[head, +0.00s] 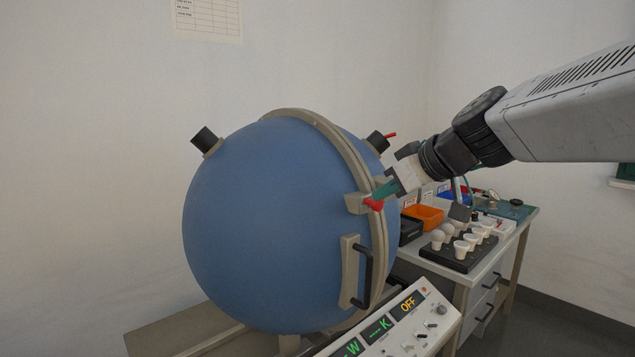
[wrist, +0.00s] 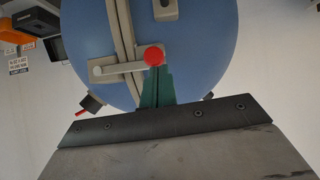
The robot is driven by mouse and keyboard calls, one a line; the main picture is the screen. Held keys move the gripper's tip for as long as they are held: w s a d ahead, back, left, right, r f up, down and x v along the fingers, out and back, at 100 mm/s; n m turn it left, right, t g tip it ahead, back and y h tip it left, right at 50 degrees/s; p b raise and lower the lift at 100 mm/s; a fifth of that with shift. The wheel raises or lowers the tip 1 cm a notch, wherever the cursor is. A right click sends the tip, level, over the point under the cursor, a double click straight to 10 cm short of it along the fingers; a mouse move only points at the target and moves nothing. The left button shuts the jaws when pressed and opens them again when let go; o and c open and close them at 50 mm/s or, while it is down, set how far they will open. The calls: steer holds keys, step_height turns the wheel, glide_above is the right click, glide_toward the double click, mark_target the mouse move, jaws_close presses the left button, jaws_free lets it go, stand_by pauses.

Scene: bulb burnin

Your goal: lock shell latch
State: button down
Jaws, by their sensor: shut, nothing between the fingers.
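The shell is a large blue sphere (head: 275,215) with a beige seam band around it; it also fills the top of the wrist view (wrist: 200,50). The shell latch is a beige lever (wrist: 120,69) lying across the seam, with a red ball knob (wrist: 154,55) at its right end. The knob also shows in the head view (head: 374,204) at the sphere's right side. My gripper (head: 379,197) has green fingers, closed together and empty. In the wrist view its fingertips (wrist: 160,70) are right by the knob; I cannot tell whether they touch it.
A black handle (head: 364,275) sits below the latch. A control panel (head: 400,325) reading OFF stands in front of the sphere. On the right, a bench holds an orange bin (head: 424,216) and a black rack (head: 458,255) of bulbs. The left side is clear wall.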

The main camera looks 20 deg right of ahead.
steer(key=shift+a+f, duration=0.1)
steer(key=shift+f, duration=0.15)
stand_by(0.3)
steer(key=w+a+r+v, duration=0.1)
steer(key=r+v, duration=0.1)
steer(key=v, duration=1.1)
steer(key=shift+a, duration=0.2)
steer(key=shift+r, duration=0.1)
